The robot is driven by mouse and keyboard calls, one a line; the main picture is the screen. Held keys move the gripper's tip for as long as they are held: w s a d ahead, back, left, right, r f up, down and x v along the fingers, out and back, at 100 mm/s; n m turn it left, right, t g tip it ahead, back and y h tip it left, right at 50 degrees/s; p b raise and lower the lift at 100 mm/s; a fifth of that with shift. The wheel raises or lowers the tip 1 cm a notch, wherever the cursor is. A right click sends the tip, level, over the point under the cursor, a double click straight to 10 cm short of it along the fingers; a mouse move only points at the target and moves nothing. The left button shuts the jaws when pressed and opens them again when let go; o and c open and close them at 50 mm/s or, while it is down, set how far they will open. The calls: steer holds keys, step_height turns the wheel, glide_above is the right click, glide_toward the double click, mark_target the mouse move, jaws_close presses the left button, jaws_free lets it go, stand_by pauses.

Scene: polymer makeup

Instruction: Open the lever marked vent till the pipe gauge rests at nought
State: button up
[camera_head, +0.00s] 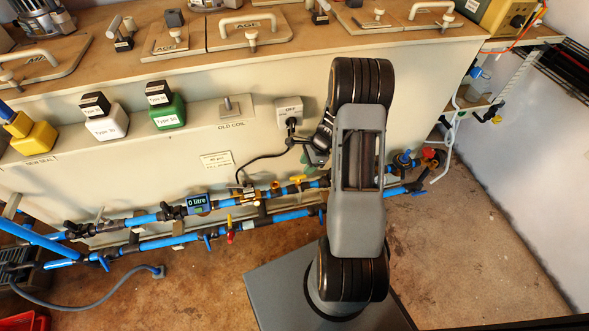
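A small blue digital gauge (198,204) on the upper blue pipe reads "0 litre". Several small levers sit on the pipes: a yellow one (298,179) left of my arm, a red one (230,236) on the lower pipe, and a blue one (207,243) beside it. No label reading "vent" is legible, so I cannot tell which lever bears it. My gripper (318,146) shows partly at the left edge of my arm, above the pipes, in front of the cream cabinet. My arm hides part of it, and its fingers are too unclear to judge.
The upper pipe (142,219) and lower pipe (184,240) run along the cabinet (100,180), partly hidden by my arm. A socket marked OFF (289,109) has a black cable. Yellow, white and green bottles (168,112) stand on a ledge. Floor at right (450,240) is clear.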

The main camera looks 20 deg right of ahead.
mark_target(299, 176)
steer(key=shift+w+f, duration=0.15)
steer(key=shift+f, duration=0.2)
steer(key=b+x, duration=0.3)
steer(key=x, duration=0.3)
steer(key=shift+a+f, duration=0.3)
steer(key=shift+f, duration=0.05)
steer(key=shift+r, duration=0.1)
jaws_close()
